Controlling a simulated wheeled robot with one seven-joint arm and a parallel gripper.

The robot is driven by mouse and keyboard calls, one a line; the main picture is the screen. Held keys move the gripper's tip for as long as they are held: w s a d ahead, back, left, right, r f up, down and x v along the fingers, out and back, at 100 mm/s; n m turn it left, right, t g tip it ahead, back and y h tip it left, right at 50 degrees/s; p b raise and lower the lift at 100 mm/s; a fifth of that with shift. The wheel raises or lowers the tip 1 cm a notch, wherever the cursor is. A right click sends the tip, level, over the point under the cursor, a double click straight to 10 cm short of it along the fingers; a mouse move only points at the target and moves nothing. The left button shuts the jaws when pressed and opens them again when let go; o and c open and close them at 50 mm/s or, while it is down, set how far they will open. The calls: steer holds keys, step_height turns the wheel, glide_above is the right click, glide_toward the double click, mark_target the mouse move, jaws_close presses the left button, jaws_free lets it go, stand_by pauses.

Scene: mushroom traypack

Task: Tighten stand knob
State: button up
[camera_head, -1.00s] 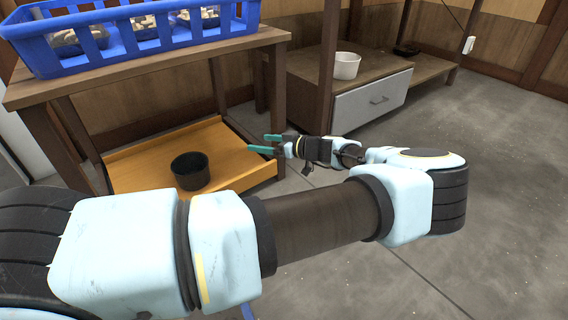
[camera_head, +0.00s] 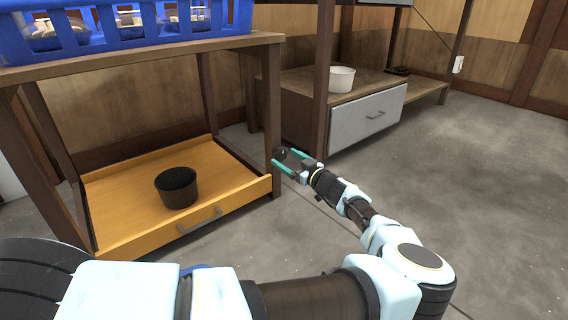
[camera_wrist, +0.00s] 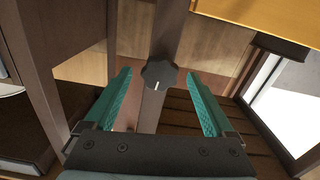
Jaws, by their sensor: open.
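The stand knob (camera_wrist: 160,74) is a dark, lobed round knob with a white mark, on a brown leg (camera_wrist: 168,30) of the stand. In the head view the knob (camera_head: 279,153) shows as a small dark shape at the stand's front right leg (camera_head: 270,95). My gripper (camera_head: 285,159) is open, its teal fingers pointing at that leg. In the wrist view the two fingers lie left and right of the knob, with a gap on each side. I cannot tell whether the fingertips reach the knob's depth.
A blue basket (camera_head: 150,42) with filled packs is on the stand's top. Below is an orange drawer tray (camera_head: 115,205) with a black pot (camera_head: 177,187). A low cabinet (camera_head: 365,115) bears a white pot (camera_head: 341,79). The floor to the right is clear.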

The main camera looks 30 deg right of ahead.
steer(key=shift+w+a, duration=0.15)
steer(key=shift+w, duration=0.75)
steer(key=c, duration=1.4)
